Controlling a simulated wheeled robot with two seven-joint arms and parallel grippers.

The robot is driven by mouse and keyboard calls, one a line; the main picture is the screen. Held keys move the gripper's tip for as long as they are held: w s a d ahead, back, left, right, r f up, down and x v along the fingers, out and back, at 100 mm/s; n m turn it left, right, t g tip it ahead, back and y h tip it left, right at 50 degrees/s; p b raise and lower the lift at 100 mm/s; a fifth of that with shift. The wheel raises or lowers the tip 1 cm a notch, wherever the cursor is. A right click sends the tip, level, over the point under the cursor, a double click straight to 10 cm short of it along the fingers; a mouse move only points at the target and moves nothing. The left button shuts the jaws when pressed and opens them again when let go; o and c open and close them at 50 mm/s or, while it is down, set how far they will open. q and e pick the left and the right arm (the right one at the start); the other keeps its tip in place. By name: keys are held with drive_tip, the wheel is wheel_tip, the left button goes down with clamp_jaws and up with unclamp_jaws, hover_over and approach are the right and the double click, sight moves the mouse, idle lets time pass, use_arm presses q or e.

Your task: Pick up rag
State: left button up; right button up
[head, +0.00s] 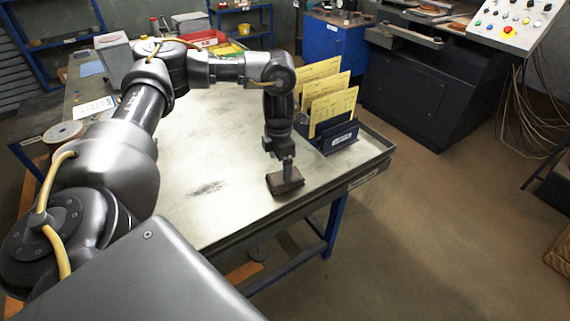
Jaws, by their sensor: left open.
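A small dark brown folded thing, which looks like the rag (286,183), lies on the pale metal top of the workbench (220,150) near its front right edge. My left gripper (288,172) points straight down at it, with its fingertips right at or just above the rag's top. The jaws are open, though the gap between the fingers is hard to see from here. I cannot tell whether the fingers touch the rag. My right gripper is not in view.
A dark blue rack (340,138) with yellow cards (335,103) stands just behind and right of the rag. A round disc (63,132) lies at the bench's left. A red tray (205,39) is at the back. The bench middle is clear apart from a dark smudge.

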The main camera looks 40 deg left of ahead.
sight(282, 177)
use_arm(q)
drive_tip(key=shift+w+f, duration=0.1)
drive_tip(key=shift+f, duration=0.45)
drive_tip(key=shift+d+f+p, duration=0.1)
drive_tip(key=shift+f+p, duration=0.1)
drive_tip(key=shift+p, duration=0.1)
drive_tip(key=f, duration=0.1)
drive_tip(key=f+p, duration=0.1)
drive_tip(key=f, duration=0.1)
drive_tip(key=shift+d+f, duration=0.25)
drive_tip(key=shift+f, duration=0.6)
drive_tip(key=c, duration=1.1)
drive_tip(key=shift+o, duration=0.2)
drive_tip(key=shift+r, duration=0.1)
